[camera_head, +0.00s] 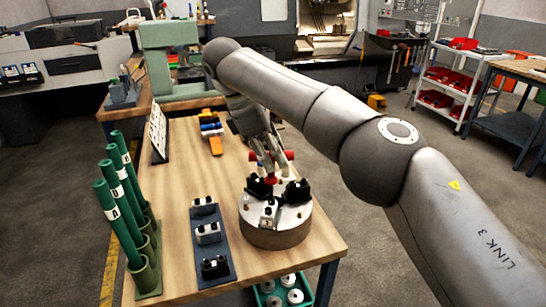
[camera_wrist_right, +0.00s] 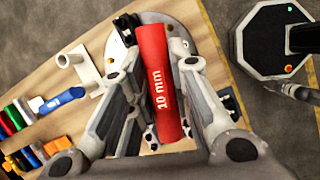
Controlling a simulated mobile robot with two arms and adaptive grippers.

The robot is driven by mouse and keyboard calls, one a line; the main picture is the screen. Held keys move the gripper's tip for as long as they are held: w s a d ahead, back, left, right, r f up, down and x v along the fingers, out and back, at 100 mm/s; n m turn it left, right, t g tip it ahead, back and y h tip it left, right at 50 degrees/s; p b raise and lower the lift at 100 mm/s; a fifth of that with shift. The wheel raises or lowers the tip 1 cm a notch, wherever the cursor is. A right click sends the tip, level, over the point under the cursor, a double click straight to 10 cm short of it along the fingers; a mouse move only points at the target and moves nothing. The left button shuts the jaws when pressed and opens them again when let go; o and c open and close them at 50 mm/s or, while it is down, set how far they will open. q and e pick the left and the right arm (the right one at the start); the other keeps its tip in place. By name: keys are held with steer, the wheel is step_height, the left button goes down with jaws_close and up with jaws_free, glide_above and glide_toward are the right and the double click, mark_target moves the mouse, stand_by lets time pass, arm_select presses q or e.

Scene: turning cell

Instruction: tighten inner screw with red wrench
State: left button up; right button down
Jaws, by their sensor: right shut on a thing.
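The red wrench (camera_wrist_right: 158,85), marked "10 mm", lies between the fingers of my right gripper (camera_wrist_right: 165,120) in the right wrist view. My right gripper (camera_head: 268,158) is shut on it, and the wrench's red handle (camera_head: 285,156) shows beside the fingers in the head view. The gripper is over the far side of a round metal chuck (camera_head: 275,233) with black jaws. Whether the wrench touches a screw cannot be told; the inner screw is not clearly visible. My left gripper is not in view.
The chuck sits near the wooden table's (camera_head: 180,215) right edge. A dark tray (camera_head: 226,270) with several jaw blocks stands left of it. Green tubes (camera_head: 122,205) in holders stand at the table's left edge. Coloured wrenches (camera_head: 211,130) lie farther back.

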steer(key=shift+n+b, duration=0.4)
steer(key=shift+b, duration=0.1)
steer(key=shift+r, duration=0.1)
